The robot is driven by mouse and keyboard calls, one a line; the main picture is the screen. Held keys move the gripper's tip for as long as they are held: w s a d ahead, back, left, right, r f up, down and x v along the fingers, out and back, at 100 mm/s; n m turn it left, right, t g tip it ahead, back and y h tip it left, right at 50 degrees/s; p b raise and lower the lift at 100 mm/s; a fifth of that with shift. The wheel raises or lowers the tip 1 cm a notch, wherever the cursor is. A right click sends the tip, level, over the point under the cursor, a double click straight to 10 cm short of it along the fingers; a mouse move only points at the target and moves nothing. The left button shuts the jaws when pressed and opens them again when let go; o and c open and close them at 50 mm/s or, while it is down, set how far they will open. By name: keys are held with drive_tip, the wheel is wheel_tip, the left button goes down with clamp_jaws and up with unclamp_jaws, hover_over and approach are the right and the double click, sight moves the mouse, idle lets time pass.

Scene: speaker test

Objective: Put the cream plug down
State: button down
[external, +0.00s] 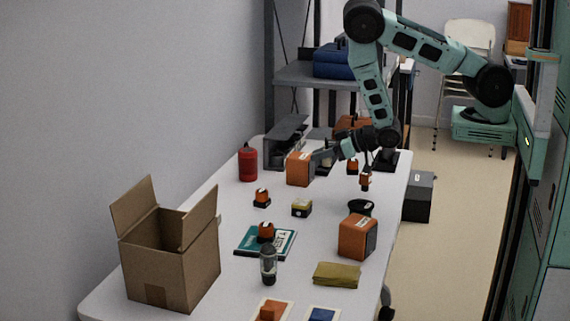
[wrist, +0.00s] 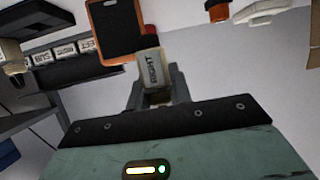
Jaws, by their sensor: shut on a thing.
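My gripper (wrist: 152,92) is shut on the cream plug (wrist: 152,66), a small pale block that reads "RIGHT" in the wrist view. In the external view my gripper (external: 318,158) is above the far half of the white table, close beside an orange speaker (external: 299,170). The plug is too small to make out there. In the wrist view the orange speaker (wrist: 116,28), with a dark panel, is just beyond the plug. I cannot tell whether the plug touches it.
A second orange speaker (external: 354,237) stands near the table's right edge. An open cardboard box (external: 170,262) is at the near left, and a red can (external: 248,163) at the far left. A grey rack (external: 284,145) stands behind.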

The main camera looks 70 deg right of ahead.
drive_tip(key=w+a+r+b, duration=0.1)
drive_tip(key=w+a+b, duration=0.15)
drive_tip(key=w, duration=0.55)
drive_tip(key=w+a+r+h+b, duration=0.1)
drive_tip(key=w+a+b, duration=0.15)
drive_tip(key=w, duration=0.65)
drive_tip(key=w+a+r+b, duration=0.2)
drive_tip(key=w+b, duration=0.2)
drive_tip(key=w, duration=0.4)
drive_tip(key=shift+m, duration=0.4)
wheel_tip(320, 180, down, 10)
drive_tip(key=shift+r+p, duration=0.1)
drive_tip(key=shift+p, duration=0.45)
drive_tip(key=shift+f+b, duration=0.5)
drive_tip(key=shift+b, duration=0.05)
drive_tip(key=shift+f, duration=0.15)
